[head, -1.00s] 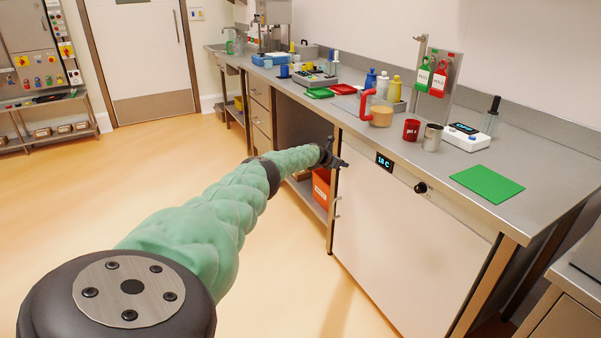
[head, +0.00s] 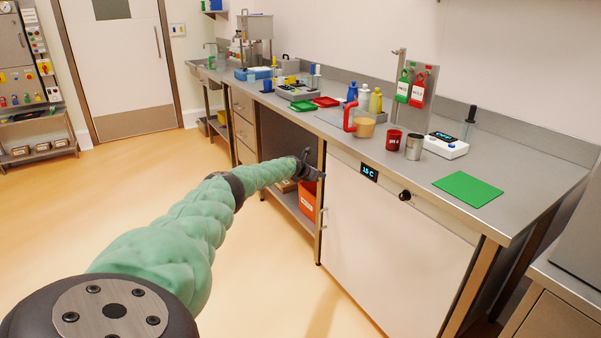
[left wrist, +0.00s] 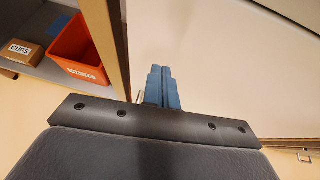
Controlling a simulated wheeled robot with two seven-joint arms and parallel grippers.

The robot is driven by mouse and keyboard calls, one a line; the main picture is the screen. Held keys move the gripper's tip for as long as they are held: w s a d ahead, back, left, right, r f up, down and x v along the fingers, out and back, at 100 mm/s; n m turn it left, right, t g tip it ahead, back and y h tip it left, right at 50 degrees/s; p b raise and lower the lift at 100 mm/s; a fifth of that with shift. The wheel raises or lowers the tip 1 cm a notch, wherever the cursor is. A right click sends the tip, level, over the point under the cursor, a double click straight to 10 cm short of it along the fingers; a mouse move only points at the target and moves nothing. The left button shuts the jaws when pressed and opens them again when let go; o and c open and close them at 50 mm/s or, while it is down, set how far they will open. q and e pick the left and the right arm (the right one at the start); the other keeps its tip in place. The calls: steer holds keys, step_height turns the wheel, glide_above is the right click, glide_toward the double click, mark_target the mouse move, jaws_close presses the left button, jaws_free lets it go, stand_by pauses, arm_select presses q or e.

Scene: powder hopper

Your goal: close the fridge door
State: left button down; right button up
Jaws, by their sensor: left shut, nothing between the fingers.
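The fridge is the white-fronted unit under the steel bench at the right. Its door (head: 385,250) looks flush with the frame in the head view, with no clear gap showing. My left gripper (head: 314,170) is at the door's upper left edge, by the steel post. In the left wrist view its blue fingers (left wrist: 161,86) are together and empty, in front of the pale door panel (left wrist: 215,60). I cannot tell whether the fingertips touch it. My right gripper is not in view.
An orange bin (head: 307,198) and a box marked CUPS (left wrist: 22,50) sit on the shelf left of the fridge. The bench (head: 400,165) holds a red-handled jug (head: 360,122), cups, bottles and a green mat (head: 468,190). The floor in front is clear.

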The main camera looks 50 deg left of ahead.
arm_select(q)
steer(key=a+v, duration=0.1)
steer(key=v, duration=0.8)
steer(key=shift+a+f+p, duration=0.25)
steer(key=shift+f+p, duration=0.1)
steer(key=shift+f, duration=0.05)
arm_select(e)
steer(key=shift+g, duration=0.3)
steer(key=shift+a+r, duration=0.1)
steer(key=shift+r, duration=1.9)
arm_select(q)
steer(key=shift+s, duration=0.1)
